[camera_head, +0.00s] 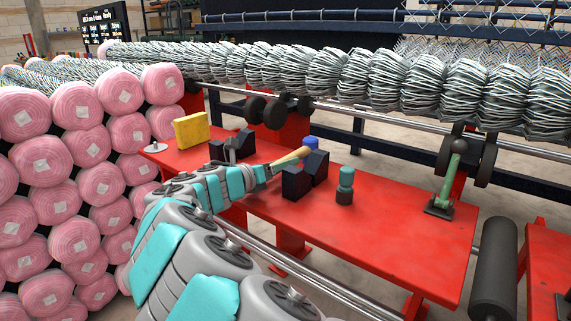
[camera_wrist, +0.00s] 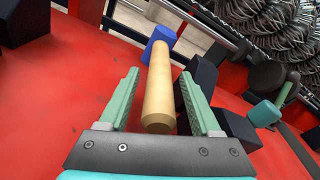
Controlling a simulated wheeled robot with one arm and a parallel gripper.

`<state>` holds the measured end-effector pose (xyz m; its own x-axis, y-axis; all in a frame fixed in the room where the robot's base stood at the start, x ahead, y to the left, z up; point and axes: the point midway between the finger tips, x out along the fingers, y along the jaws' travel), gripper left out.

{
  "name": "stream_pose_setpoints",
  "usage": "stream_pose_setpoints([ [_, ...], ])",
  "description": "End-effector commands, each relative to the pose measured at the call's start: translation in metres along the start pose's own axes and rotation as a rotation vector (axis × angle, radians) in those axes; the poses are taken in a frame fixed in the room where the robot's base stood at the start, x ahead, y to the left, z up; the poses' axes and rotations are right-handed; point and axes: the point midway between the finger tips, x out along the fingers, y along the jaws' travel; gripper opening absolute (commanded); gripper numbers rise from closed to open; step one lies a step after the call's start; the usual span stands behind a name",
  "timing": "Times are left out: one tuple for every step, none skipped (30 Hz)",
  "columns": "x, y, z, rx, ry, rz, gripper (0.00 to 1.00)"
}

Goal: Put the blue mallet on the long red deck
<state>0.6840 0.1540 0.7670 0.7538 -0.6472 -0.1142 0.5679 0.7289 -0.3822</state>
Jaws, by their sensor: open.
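The blue mallet has a blue head (camera_head: 311,143) and a pale wooden handle (camera_head: 289,159). It is beside the dark blocks on the long red deck (camera_head: 390,240); whether it rests on them or on the deck is unclear. In the wrist view its handle (camera_wrist: 158,90) points toward me, with the blue head (camera_wrist: 160,33) at the far end. My gripper (camera_wrist: 160,76) is open, with one green finger on each side of the handle. A gap shows on the left; the right finger is close to the handle. In the head view my gripper (camera_head: 264,172) is at the handle's near end.
Dark blocks (camera_head: 295,184) stand right beside the mallet, and others (camera_head: 243,143) stand left of it. A teal cylinder (camera_head: 345,186), yellow block (camera_head: 191,131) and green clamp (camera_head: 445,185) are also on the deck. Pink rolls (camera_head: 85,147) are stacked left. The deck's right part is mostly clear.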

Motion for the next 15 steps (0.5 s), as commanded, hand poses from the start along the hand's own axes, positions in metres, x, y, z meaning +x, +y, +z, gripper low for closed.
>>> stream_pose_setpoints([
  [-0.01, 0.001, 0.001, 0.001, -0.002, 0.004, 0.64],
  [-0.017, 0.001, 0.001, 0.001, -0.003, 0.005, 0.64],
  [-0.025, 0.001, 0.002, 0.001, -0.003, 0.006, 0.64],
  [-0.032, 0.002, 0.002, 0.001, -0.004, 0.006, 0.64],
  [-0.038, 0.001, 0.001, 0.001, -0.003, 0.006, 0.64],
  [-0.047, 0.001, 0.001, 0.0, -0.002, 0.004, 0.64],
  [-0.053, 0.001, 0.001, 0.0, -0.002, 0.004, 0.64],
  [-0.059, 0.001, 0.001, 0.0, -0.002, 0.003, 0.64],
  [-0.066, 0.001, 0.001, 0.0, -0.002, 0.004, 0.64],
  [-0.071, 0.001, 0.001, 0.0, -0.002, 0.004, 0.64],
  [-0.076, 0.001, 0.0, 0.0, -0.001, 0.005, 0.64],
  [-0.082, 0.002, 0.0, 0.0, -0.001, 0.005, 0.64],
  [-0.086, 0.001, 0.0, 0.0, -0.001, 0.004, 0.64],
  [-0.09, 0.001, 0.0, 0.0, -0.001, 0.003, 0.64],
  [-0.094, 0.001, 0.0, 0.0, -0.001, 0.002, 0.64],
])
